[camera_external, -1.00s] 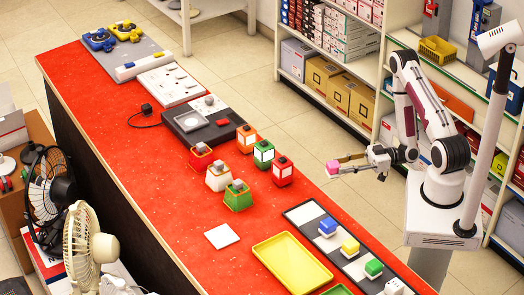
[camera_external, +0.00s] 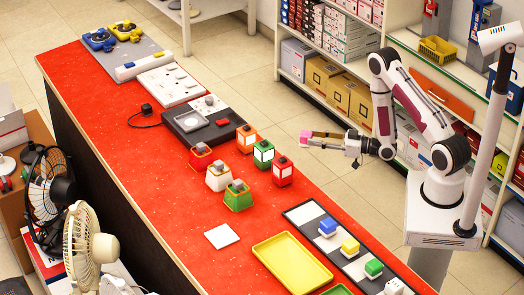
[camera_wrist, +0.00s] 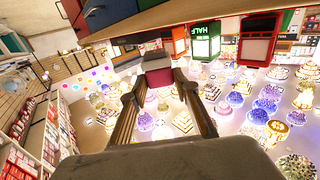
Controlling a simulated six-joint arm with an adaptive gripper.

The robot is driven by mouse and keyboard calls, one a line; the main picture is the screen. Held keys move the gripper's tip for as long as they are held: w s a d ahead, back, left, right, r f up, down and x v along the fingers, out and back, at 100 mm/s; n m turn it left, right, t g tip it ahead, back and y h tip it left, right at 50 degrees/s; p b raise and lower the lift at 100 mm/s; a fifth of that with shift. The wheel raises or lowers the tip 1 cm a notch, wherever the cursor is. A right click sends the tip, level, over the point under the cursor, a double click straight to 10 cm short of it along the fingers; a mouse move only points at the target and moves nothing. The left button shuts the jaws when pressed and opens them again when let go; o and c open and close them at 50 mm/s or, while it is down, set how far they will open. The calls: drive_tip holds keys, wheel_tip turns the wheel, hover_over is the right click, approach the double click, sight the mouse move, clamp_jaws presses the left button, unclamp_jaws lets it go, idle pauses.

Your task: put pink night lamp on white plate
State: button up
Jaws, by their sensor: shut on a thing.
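The pink night lamp (camera_external: 305,137) is a small pink block-like thing at the tip of my gripper (camera_external: 314,138), in the air beyond the counter's right edge. In the wrist view the lamp (camera_wrist: 157,70), with a pale top part and a dark red part, sits between the two fingertips (camera_wrist: 157,88). The fingers are shut on it. The white plate (camera_external: 222,236) is a flat white square lying bare on the red counter, left of the yellow tray. My gripper is well to the right of the plate and higher.
Several lanterns (camera_external: 218,178) stand mid-counter between my gripper and the plate; some show overhead in the wrist view (camera_wrist: 205,42). A yellow tray (camera_external: 262,249) and a strip (camera_external: 297,213) with coloured blocks lie at the near end. Shelves (camera_external: 330,45) stand behind. Red counter around the plate is clear.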

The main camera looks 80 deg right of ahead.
sight(306, 133)
drive_tip(key=shift+m+h, duration=0.5)
drive_tip(key=shift+h, duration=0.3)
drive_tip(key=w+r, duration=0.4)
drive_tip(key=w+a+r+y, duration=0.1)
drive_tip(key=w+a+r, duration=0.3)
drive_tip(key=a, duration=0.3)
drive_tip(key=w+a+r+n+y, duration=0.1)
drive_tip(key=w+a+r, duration=0.2)
drive_tip(key=a+r, duration=0.4)
drive_tip(key=shift+w+a+n+y, duration=0.3)
drive_tip(key=shift+w+a, duration=0.1)
drive_tip(key=shift+a, duration=0.3)
drive_tip(key=shift+d, duration=0.15)
